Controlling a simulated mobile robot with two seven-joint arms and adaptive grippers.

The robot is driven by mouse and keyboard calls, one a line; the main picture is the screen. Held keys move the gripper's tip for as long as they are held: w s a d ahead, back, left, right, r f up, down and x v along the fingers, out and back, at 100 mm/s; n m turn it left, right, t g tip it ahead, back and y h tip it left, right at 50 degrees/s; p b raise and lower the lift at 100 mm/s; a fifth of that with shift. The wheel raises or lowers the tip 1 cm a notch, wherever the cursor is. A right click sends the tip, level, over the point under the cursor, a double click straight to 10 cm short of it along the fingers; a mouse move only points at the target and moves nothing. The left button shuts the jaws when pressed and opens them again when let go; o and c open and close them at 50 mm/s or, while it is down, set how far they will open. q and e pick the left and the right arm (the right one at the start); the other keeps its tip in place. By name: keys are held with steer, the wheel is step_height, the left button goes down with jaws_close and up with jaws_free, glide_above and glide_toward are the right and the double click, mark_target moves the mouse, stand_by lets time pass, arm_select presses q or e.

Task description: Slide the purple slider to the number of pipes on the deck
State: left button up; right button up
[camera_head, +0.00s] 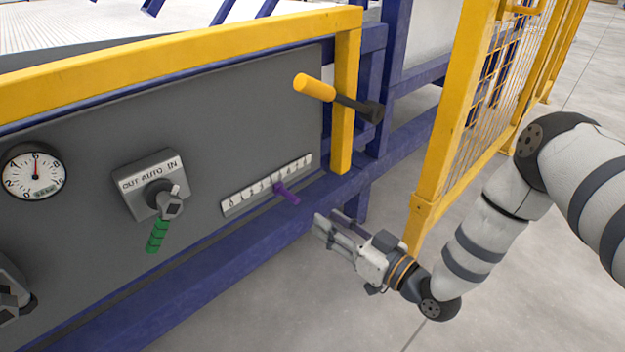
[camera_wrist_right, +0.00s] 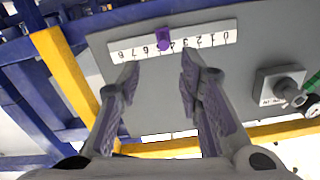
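The purple slider (camera_head: 287,192) sits near the middle of a white numbered scale (camera_head: 240,200) on the grey panel. In the right wrist view the slider (camera_wrist_right: 163,39) stands on the scale (camera_wrist_right: 215,36) near the middle numbers. The number behind it is hard to read. My right gripper (camera_head: 329,229) is just right of and below the slider, apart from it. In the right wrist view its fingers (camera_wrist_right: 160,70) are open and empty, with the slider ahead, between their lines. My left gripper is not in view. No pipe can be clearly made out.
A lever with a yellow handle (camera_head: 314,88) sticks out above the scale. A yellow rail (camera_head: 180,62) frames the panel. A yellow mesh fence (camera_head: 467,110) stands on the right.

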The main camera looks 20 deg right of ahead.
mark_target(290, 194)
steer(key=b+x, duration=0.1)
steer(key=x, duration=0.3)
steer(key=b+x, duration=0.2)
steer(key=x, duration=0.2)
steer(key=b+x, duration=0.1)
steer(key=x, duration=0.3)
steer(key=shift+s+a+f, duration=0.15)
steer(key=shift+a, duration=0.1)
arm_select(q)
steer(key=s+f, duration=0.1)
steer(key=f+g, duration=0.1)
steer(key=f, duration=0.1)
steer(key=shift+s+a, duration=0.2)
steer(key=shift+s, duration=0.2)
arm_select(e)
jaws_close()
steer(key=shift+d, duration=0.1)
